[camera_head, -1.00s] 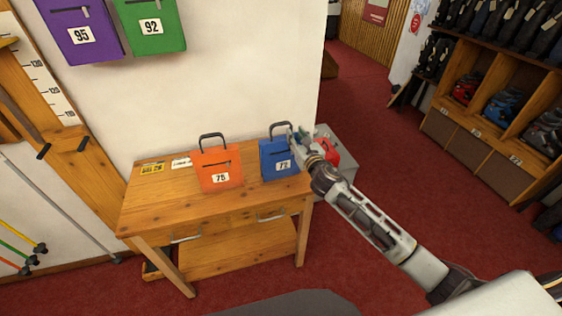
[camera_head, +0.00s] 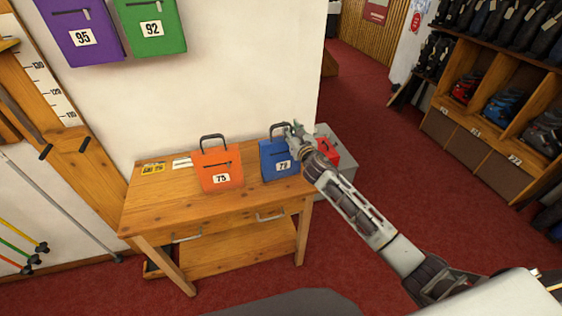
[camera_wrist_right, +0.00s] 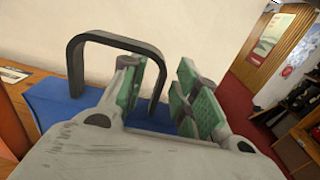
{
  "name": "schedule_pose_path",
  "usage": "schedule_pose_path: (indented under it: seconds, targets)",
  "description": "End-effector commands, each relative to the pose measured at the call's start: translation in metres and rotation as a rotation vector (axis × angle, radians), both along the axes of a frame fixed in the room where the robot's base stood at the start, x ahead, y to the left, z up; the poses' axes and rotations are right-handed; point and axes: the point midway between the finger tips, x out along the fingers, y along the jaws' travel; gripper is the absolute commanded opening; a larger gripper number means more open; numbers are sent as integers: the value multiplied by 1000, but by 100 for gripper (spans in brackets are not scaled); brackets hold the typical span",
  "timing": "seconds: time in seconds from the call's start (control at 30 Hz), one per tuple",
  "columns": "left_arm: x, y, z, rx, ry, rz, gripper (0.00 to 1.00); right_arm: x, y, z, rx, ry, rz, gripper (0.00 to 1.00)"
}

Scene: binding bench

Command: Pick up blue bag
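The blue bag (camera_head: 270,159), with a white number label and a dark arched handle (camera_head: 278,127), stands upright on the wooden table. My right gripper (camera_head: 290,133) is at the right side of the handle, above the bag. In the right wrist view, its green-padded fingers (camera_wrist_right: 162,92) are spread apart. The right leg of the dark handle (camera_wrist_right: 160,75) shows between them, with one finger overlapping the inside of the arch; contact cannot be told. The blue bag (camera_wrist_right: 60,107) is partly hidden behind the gripper. My left gripper is not in view.
An orange bag (camera_head: 212,158) stands left of the blue bag on the wooden table (camera_head: 150,208). A red object (camera_head: 327,150) lies on a grey box (camera_head: 345,168) beside the table's right end. Purple (camera_head: 72,20) and green (camera_head: 145,12) bags hang on the wall behind.

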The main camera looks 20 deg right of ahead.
Motion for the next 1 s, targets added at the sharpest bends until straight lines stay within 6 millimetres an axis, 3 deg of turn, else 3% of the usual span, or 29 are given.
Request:
schedule_pose_path:
  seconds: [0.5,0.77,1.0]
  targets:
    - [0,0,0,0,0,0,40,1,0,-1,0,1,0,30]
    - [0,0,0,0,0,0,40,1,0,-1,0,1,0,0]
    - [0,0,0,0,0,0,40,1,0,-1,0,1,0,0]
